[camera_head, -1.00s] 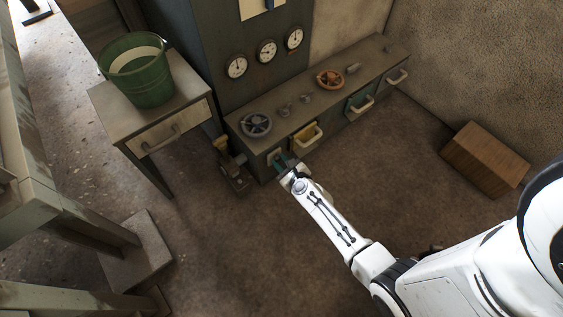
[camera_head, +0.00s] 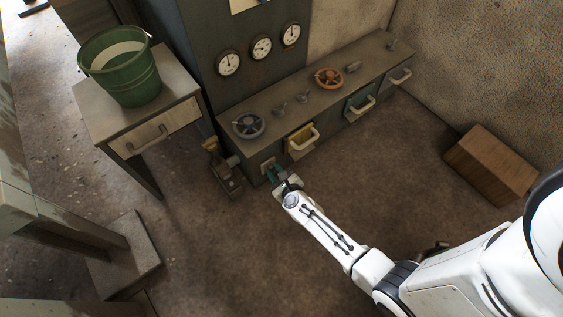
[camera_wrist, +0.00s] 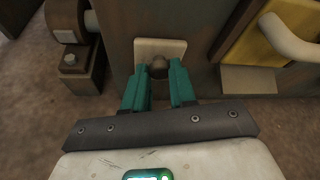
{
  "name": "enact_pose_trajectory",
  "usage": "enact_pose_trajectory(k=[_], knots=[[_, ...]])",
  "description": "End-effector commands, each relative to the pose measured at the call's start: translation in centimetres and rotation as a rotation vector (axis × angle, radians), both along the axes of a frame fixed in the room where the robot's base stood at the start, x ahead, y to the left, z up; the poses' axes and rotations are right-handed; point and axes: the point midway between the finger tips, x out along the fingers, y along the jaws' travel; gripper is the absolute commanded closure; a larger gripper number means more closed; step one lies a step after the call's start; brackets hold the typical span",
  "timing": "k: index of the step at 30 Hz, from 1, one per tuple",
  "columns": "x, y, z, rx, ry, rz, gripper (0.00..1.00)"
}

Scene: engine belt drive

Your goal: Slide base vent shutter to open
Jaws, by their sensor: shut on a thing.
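The base vent shutter appears to be a pale square plate (camera_wrist: 160,48) with a dark round knob (camera_wrist: 158,68), low on the dark cabinet front in the wrist view. In the head view the plate (camera_head: 267,164) shows small at the cabinet's lower left end. My gripper (camera_wrist: 158,75) has its two teal fingers on either side of the knob and is shut on it. In the head view my gripper (camera_head: 275,175) is right at the plate. The fingers hide the lower part of the knob, and any vent opening behind the plate cannot be seen.
A yellow panel with a pale handle (camera_head: 303,139) is just right of the plate. A brown-grey machine part (camera_head: 222,170) stands close on the left. A table with a green bucket (camera_head: 120,68) is farther left. A wooden box (camera_head: 492,164) lies right; floor between is clear.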

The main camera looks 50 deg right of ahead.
Motion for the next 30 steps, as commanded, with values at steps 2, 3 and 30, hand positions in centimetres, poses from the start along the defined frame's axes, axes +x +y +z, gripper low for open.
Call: enact_pose_trajectory(k=[2, 3, 30], knots=[[0.1, 0.6, -0.4, 0.000, -0.001, 0.004, 1.00], [0.1, 0.7, -0.4, 0.000, 0.000, 0.003, 1.00], [-1.0, 1.0, 0.1, 0.001, 0.002, 0.001, 0.48]])
